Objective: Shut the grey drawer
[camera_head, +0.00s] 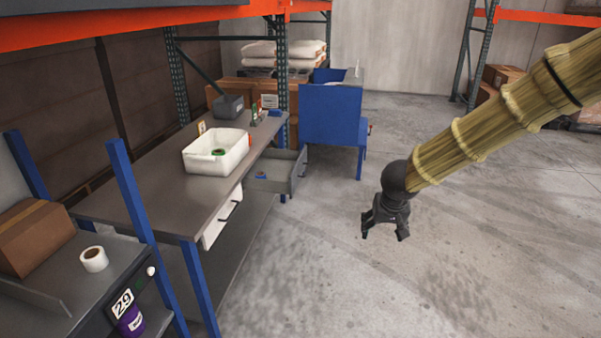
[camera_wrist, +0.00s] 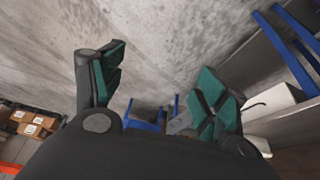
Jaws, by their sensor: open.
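The grey drawer (camera_head: 298,178) stands open under the far end of the workbench, with a small blue and red item lying inside. My gripper (camera_head: 385,233) is open and empty, over the floor to the right of the bench and apart from the grey drawer. The white drawer shows there at the right (camera_wrist: 272,103).
The workbench (camera_head: 135,190) carries a white bin (camera_head: 228,160) holding a green roll. A blue cabinet (camera_head: 330,115) stands just beyond the grey drawer. A near dark table (camera_head: 85,275) holds a box and a tape roll. The floor right of the bench is clear.

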